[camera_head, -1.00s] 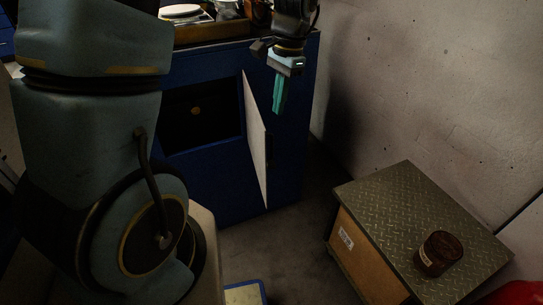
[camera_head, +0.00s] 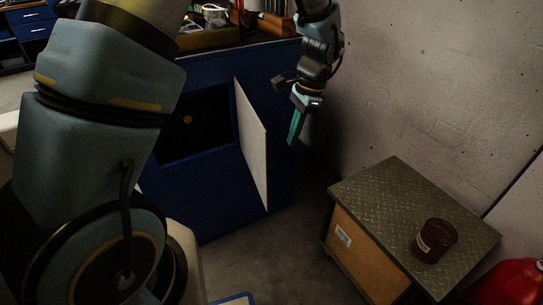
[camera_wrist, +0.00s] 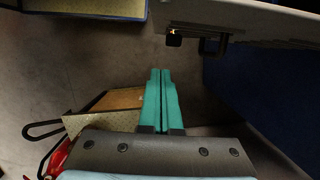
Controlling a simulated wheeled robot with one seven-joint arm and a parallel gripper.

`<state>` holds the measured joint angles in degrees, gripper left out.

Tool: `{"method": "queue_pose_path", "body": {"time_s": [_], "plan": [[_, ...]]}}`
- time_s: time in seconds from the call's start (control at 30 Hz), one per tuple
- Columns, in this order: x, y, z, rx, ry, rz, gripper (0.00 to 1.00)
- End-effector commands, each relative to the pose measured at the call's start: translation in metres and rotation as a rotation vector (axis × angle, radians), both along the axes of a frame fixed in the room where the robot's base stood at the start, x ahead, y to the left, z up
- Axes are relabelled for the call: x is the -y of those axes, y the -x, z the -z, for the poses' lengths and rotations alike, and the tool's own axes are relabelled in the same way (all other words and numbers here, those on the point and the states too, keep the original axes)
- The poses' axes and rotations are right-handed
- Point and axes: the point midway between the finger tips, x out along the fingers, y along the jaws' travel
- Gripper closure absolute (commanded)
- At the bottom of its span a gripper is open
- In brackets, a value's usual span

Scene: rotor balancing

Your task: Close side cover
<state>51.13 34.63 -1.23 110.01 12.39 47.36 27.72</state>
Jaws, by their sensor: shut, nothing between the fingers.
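The side cover (camera_head: 252,146) is a pale panel that stands open, hinged out from the front of the blue cabinet (camera_head: 215,190). The dark opening (camera_head: 196,125) lies to its left, with a small yellowish round spot inside. My gripper (camera_head: 293,140) is to the right of the cover, apart from it, with its teal fingers shut and pointing down. In the wrist view the teal fingers (camera_wrist: 161,75) are together with nothing between them. A pale panel edge with a small dark latch-like part (camera_wrist: 175,40), likely the cover, runs across the top there.
A low box with a diamond-plate top (camera_head: 400,205) stands at the right, with a brown jar (camera_head: 436,240) on it. A red object (camera_head: 515,282) is in the lower right corner. The wall is close behind my gripper. Bare floor lies between cabinet and box.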

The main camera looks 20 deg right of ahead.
Motion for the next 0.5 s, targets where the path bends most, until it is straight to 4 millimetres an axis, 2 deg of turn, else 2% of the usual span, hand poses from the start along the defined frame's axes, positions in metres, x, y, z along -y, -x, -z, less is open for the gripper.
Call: {"method": "queue_pose_path", "body": {"time_s": [0.27,0.5], "plan": [[-0.015,0.001,0.056,-0.002,-0.004,0.000,1.00],[-0.047,0.001,0.055,0.000,-0.001,-0.003,1.00]]}}
